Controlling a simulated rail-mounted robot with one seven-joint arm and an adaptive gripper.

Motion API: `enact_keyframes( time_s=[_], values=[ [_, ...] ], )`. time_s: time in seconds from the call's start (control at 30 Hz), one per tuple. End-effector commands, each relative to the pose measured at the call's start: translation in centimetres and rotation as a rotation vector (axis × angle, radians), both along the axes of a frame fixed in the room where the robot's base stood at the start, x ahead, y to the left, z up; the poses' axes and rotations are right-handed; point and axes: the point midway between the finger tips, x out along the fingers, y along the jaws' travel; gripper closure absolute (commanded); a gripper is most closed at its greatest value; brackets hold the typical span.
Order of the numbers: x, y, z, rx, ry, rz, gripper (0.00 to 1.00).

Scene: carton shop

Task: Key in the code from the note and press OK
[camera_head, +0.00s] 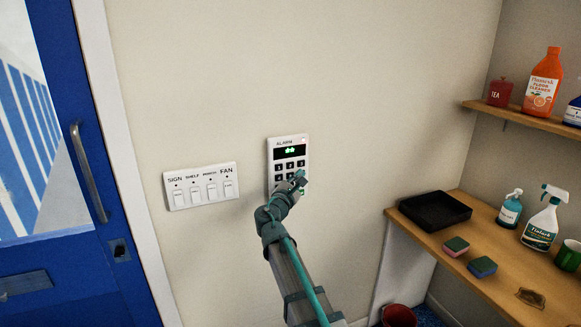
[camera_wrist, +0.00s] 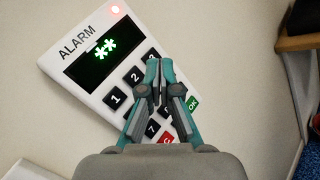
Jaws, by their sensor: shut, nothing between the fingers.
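The white alarm keypad (camera_head: 273,160) is on the wall, with dark number keys and a small display. The 1 key (camera_wrist: 115,98), the green OK key (camera_wrist: 193,103) and part of a red key (camera_wrist: 165,138) show. My gripper (camera_head: 301,175) is shut and empty at the keypad's lower right. In the wrist view its fingertips (camera_wrist: 159,62) cover several keys; contact is unclear. I see no note.
A panel of labelled switches (camera_head: 201,201) is left of the keypad. A blue door (camera_head: 95,262) stands at far left. A wooden counter (camera_head: 450,240) at right holds a black tray (camera_head: 434,211), sponges and bottles.

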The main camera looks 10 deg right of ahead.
Motion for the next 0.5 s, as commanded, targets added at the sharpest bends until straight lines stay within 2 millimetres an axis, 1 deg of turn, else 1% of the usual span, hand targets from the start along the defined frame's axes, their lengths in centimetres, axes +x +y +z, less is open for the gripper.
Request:
enact_keyframes(
  time_s=[0.03, 0.2, 0.33, 0.5],
  values=[
    [1.1, 0.2, 0.1, 0.0, 0.0, 0.0, 1.0],
    [3.0, 0.7, -0.1, 0.0, 0.0, 0.0, 1.0],
    [4.0, 0.9, -0.1, 0.0, 0.0, 0.0, 1.0],
    [4.4, 1.0, 0.0, 0.0, 0.0, 0.0, 1.0]
  ],
)
